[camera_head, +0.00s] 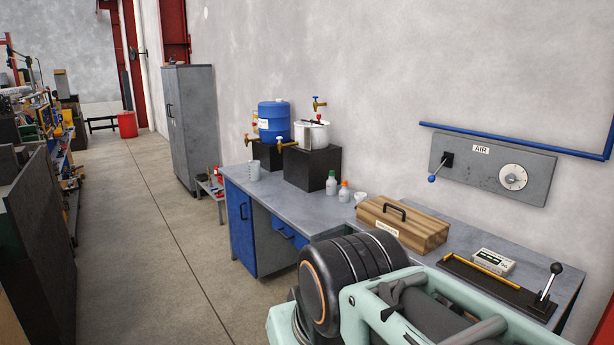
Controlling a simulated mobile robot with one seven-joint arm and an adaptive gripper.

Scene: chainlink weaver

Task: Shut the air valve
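The air panel (492,168) is a grey plate on the wall, marked AIR, above the right part of the bench. At its left is the valve lever (438,169), with a black hub and a blue-tipped handle pointing down and left. At its right is a round white dial (514,177); its reading is too small to tell. A blue pipe (520,140) runs along the wall above the panel. Black and mint-green parts of my arm fill the bottom right foreground, in front of the bench. No gripper fingertips can be made out, and nothing of mine touches the lever.
The bench (305,205) carries a wooden box (402,226), a black tray (495,284) with an upright black-knobbed lever (551,282), small bottles, and a blue drum (274,120) and steel pot (311,135) on black blocks. Open floor (150,230) lies at left.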

